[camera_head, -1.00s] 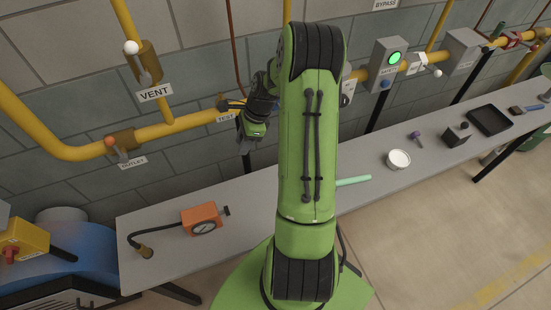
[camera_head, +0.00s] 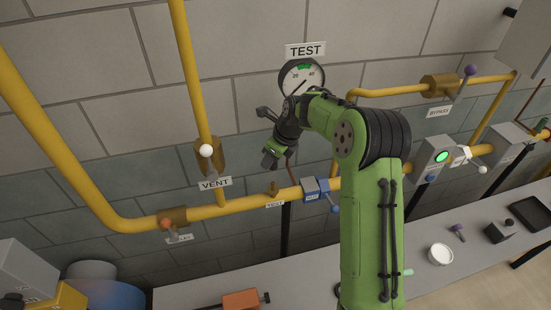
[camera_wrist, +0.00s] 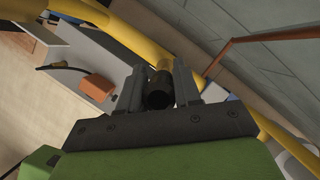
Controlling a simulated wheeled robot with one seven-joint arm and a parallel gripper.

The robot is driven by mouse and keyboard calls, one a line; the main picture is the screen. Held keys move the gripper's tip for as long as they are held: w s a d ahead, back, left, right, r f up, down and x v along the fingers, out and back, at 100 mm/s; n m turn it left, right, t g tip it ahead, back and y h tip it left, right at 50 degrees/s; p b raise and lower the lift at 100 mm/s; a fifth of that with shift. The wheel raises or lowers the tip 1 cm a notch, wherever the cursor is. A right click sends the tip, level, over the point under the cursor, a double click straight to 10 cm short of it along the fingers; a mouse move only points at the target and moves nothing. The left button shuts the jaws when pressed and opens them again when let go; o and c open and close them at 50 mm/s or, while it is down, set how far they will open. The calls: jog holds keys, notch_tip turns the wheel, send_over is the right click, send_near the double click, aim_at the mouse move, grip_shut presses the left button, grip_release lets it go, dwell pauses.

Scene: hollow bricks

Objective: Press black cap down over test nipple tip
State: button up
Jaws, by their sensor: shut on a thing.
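The black cap (camera_wrist: 158,92) is a dark hollow cylinder between the two grey fingers in the wrist view. My gripper (camera_wrist: 158,88) is shut on it. In the head view my gripper (camera_head: 268,164) hangs in front of the wall, a little above the test nipple, with its fingertips hard to make out. The test nipple (camera_head: 272,188) is a short brass stub upright on the yellow pipe, above a TEST label. Its tip looks bare and apart from the gripper. In the wrist view the yellow pipe passes behind the cap.
The vent valve (camera_head: 208,158) stands to the left and a blue valve (camera_head: 311,190) to the right of the nipple. A round gauge (camera_head: 301,77) is above my arm. The grey bench (camera_head: 300,265) below carries an orange device (camera_head: 241,299) and a white bowl (camera_head: 440,254).

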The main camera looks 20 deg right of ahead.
jog(key=shift+f+b, duration=1.95)
jog(key=shift+f, duration=1.05)
jog(key=shift+r+p, duration=0.1)
jog(key=shift+p, duration=0.5)
jog(key=shift+f+b, duration=1.45)
jog(key=shift+f, duration=0.8)
jog(key=o, duration=1.1)
jog(key=v, duration=1.5)
jog(key=shift+r, duration=0.35)
